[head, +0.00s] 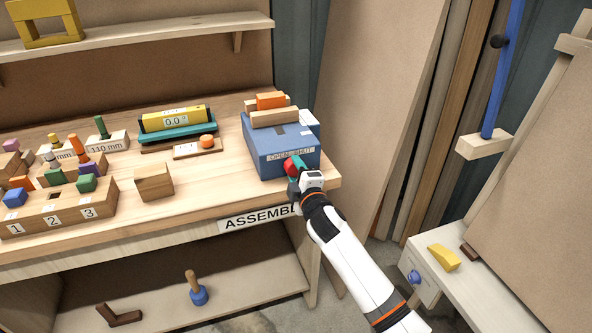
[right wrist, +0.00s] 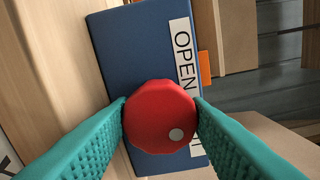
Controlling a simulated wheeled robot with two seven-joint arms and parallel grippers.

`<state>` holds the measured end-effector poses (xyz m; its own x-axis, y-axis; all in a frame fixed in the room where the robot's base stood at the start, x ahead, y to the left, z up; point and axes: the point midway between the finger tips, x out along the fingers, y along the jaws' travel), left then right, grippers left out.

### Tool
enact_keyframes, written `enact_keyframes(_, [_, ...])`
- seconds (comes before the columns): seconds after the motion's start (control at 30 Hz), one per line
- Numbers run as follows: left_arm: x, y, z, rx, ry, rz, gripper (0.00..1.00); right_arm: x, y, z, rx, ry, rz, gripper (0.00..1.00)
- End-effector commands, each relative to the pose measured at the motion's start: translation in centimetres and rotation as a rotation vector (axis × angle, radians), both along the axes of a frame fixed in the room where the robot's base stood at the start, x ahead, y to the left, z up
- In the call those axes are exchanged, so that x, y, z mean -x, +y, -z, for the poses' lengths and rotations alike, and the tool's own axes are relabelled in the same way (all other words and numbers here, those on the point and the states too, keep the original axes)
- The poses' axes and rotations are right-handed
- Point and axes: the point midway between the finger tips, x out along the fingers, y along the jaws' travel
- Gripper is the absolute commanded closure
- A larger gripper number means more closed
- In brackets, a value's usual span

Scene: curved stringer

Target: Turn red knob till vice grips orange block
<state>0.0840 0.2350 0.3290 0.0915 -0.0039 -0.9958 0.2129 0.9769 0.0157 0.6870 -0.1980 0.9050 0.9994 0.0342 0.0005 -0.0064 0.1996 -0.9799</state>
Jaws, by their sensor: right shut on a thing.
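The blue vice (head: 264,142) stands at the right end of the workbench, with a white label reading OPEN and SHUT on its front. Two wooden jaws lie on its top, and the orange block (head: 270,100) sits between them; whether both jaws touch it cannot be told. The red knob (head: 292,164) is on the vice's front. My right gripper (head: 296,170) is at the knob. In the right wrist view its teal fingers are shut on the red knob (right wrist: 160,117), one on each side, and a white dot shows low on its right. My left gripper is not in view.
Left on the bench are a numbered wooden rack (head: 60,212), a wooden block (head: 153,182), a teal tray with a yellow gauge (head: 173,119) and several coloured pegs. A white cabinet (head: 425,275) with a yellow piece stands at right. A shelf below holds a blue-based peg (head: 198,292).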

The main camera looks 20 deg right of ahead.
Motion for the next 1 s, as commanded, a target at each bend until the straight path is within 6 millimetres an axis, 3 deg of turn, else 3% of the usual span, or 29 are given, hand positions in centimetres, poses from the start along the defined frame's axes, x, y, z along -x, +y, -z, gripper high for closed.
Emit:
enact_keyframes(0.6, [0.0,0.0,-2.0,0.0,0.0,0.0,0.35,0.0,0.0,0.0,-0.584,0.024,0.002,0.8])
enact_keyframes(1.0, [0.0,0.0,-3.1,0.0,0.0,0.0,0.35,0.0,0.0,0.0,-0.865,0.033,0.002,0.8])
